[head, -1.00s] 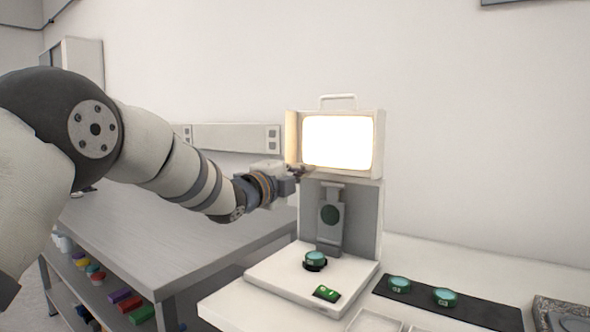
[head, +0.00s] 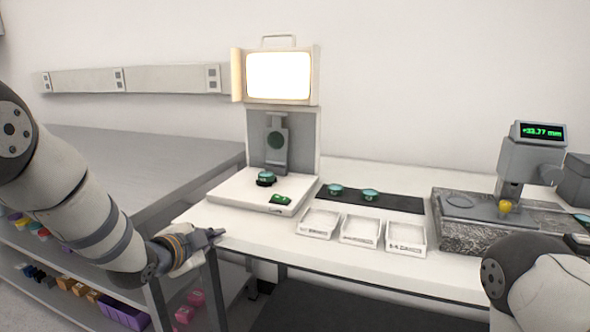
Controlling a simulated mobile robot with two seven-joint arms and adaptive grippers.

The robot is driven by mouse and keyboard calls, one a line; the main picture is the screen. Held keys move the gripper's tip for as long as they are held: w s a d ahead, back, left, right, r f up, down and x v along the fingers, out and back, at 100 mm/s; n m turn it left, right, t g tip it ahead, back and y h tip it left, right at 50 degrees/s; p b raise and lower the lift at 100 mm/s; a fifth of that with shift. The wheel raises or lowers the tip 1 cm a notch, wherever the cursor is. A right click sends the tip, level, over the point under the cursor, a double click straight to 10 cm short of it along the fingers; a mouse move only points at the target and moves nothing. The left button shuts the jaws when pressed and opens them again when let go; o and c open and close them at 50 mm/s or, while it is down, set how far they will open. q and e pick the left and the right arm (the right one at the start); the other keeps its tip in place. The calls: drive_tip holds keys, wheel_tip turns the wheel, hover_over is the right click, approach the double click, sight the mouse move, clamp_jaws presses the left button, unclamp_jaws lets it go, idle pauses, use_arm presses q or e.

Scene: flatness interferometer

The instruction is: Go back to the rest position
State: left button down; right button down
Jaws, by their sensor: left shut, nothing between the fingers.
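My left gripper (head: 217,235) is shut and empty. It hangs in front of the white table's (head: 205,216) front left corner, clear of the instrument. The interferometer (head: 247,190) stands on the table with its bright screen (head: 279,75) lit.
Two green round pieces (head: 336,189) (head: 370,195) lie on a black mat (head: 407,203). Three white trays (head: 360,233) line the front. A gauge (head: 530,150) stands on a granite block (head: 462,238) at right. A grey bench (head: 150,150) with shelves of coloured bins is at left.

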use_arm(q)
drive_tip(key=s+a+f+n+g+y, duration=0.25)
drive_tip(key=s+f+n+g, duration=0.55)
drive_tip(key=s+f, duration=1.65)
drive_tip(key=s+a+f+n+g+y, duration=0.1)
drive_tip(key=s+n+g, duration=0.5)
drive_tip(key=s, duration=2.1)
drive_tip(key=shift+s+a+n, duration=0.3)
drive_tip(key=shift+a+n, duration=0.1)
drive_tip(key=shift+a, duration=0.2)
use_arm(e)
drive_tip(key=shift+s+a+r, duration=0.1)
drive_tip(key=shift+s, duration=0.2)
